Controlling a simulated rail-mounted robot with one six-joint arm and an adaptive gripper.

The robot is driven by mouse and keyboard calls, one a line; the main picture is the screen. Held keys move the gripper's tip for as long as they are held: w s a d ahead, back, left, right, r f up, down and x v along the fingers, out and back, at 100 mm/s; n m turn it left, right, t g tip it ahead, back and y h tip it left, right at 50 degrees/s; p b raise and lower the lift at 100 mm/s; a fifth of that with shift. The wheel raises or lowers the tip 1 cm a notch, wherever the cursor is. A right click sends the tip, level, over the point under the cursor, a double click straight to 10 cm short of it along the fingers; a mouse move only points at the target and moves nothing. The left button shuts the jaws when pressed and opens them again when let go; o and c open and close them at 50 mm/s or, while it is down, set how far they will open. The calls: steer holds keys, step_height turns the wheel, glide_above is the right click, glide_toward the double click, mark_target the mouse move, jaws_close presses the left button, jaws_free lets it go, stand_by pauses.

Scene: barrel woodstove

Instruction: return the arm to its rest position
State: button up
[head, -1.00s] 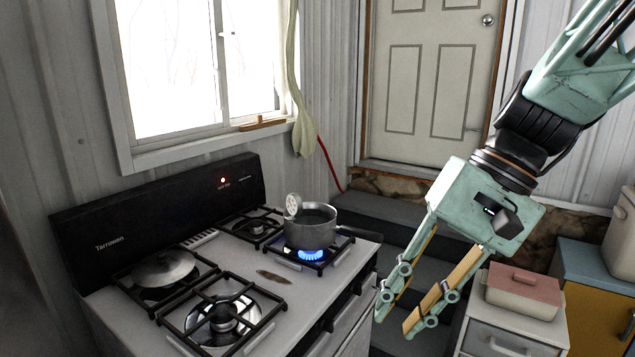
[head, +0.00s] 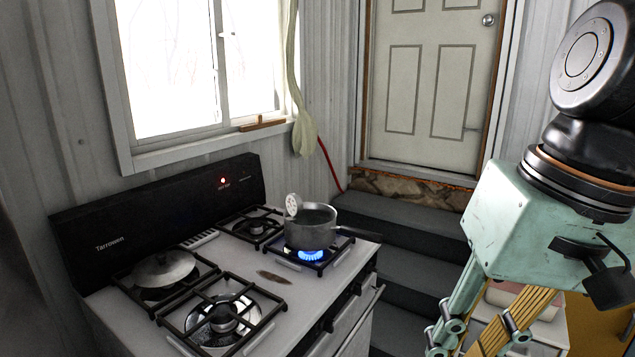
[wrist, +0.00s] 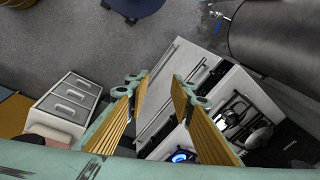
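My gripper (head: 468,338) is at the lower right of the head view, its green body large and close to the camera. Its fingers point down and the lower tips run near the bottom edge. In the wrist view the two fingers with tan pads (wrist: 160,88) stand apart with nothing between them, so it is open and empty. It hangs in the air to the right of the stove (head: 325,300), apart from it. My upper arm is partly out of frame.
A grey pot (head: 310,230) with a round dial at its rim sits on a lit burner. Dark steps (head: 400,218) lead to the door (head: 432,85). The wrist view shows a drawer unit (wrist: 72,100) at left and a large dark barrel (wrist: 275,40) at upper right.

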steer(key=s+d+r+n+t+h, duration=0.1)
steer(key=s+d+t, duration=0.1)
steer(key=s, duration=0.3)
steer(key=shift+d+r+h, duration=0.2)
steer(key=shift+d+h, duration=0.2)
steer(key=shift+d, duration=0.5)
